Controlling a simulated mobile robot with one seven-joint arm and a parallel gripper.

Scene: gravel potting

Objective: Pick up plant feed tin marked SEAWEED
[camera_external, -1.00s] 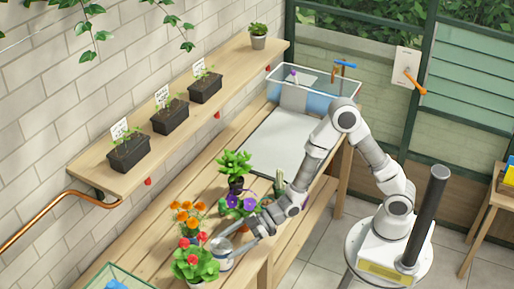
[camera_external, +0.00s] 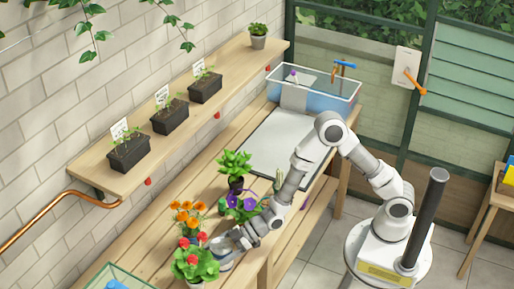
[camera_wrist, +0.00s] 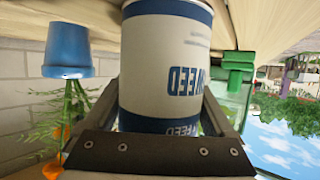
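The plant feed tin (camera_wrist: 162,60) is white with blue bands and fills the middle of the wrist view, where the picture is upside down. Letters ending in WEED show on its side, with FEED on the blue band; the rest of the name is turned out of sight. My gripper (camera_wrist: 162,100) has one finger on each side of the tin. I cannot tell whether the fingers press on it. In the external view my gripper (camera_external: 222,247) is low at the bench's front edge, beside the red flowers, and largely hides the tin.
A red-flowered plant (camera_external: 195,264), orange flowers (camera_external: 187,212) and purple flowers (camera_external: 243,202) stand close around my gripper. A blue pot (camera_wrist: 68,50) and a green object (camera_wrist: 238,65) flank the tin in the wrist view. A white tray (camera_external: 283,143) lies farther back.

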